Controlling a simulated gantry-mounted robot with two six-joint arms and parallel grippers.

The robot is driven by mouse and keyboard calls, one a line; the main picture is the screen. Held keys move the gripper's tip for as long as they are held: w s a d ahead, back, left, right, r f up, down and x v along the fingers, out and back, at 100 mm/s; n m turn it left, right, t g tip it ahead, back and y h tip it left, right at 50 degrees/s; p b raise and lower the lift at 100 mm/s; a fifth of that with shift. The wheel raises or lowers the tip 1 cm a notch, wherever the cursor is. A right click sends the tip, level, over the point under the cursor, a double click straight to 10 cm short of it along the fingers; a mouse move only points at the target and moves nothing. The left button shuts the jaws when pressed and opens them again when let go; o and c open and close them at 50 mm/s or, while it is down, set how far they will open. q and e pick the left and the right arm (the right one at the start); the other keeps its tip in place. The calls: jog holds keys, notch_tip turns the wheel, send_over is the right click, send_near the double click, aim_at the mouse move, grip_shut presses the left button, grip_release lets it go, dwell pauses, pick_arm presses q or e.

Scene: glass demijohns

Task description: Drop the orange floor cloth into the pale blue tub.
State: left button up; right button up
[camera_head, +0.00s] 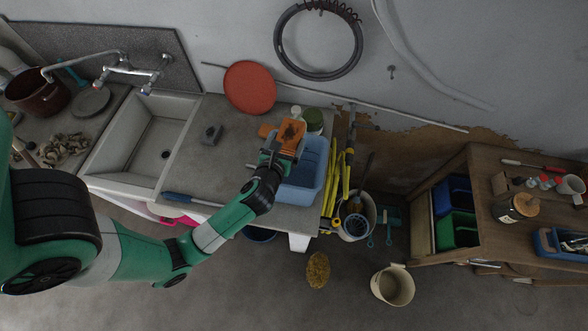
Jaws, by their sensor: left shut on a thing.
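The pale blue tub (307,177) sits on the right end of the grey counter beside the sink. My left gripper (285,143) is over the tub's upper left part, its arm reaching in from the left. It is shut on the orange floor cloth (290,131), which is bunched at the fingertips. An orange piece also shows just left of the fingers. From this view I cannot tell how high the cloth is above the tub, or whether it touches the rim. My right gripper is not in view.
A white and green container (314,120) stands behind the tub. Yellow-handled tools (334,180) and a bucket (356,216) are close on its right. A red round lid (249,88) leans at the wall. A blue-handled tool (180,197) lies at the counter's front edge.

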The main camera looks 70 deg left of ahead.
pick_arm(q)
notch_tip(320, 180, down, 5)
jog(key=b, duration=0.4)
jog(key=shift+r, duration=0.15)
jog(key=shift+f+b, duration=0.35)
jog(key=shift+b, duration=0.25)
jog(key=shift+r, duration=0.1)
jog(key=o, duration=1)
jog(key=shift+o, duration=0.2)
jog(key=v, duration=1.1)
jog(key=shift+s+d, duration=0.25)
jog(key=shift+r, duration=0.1)
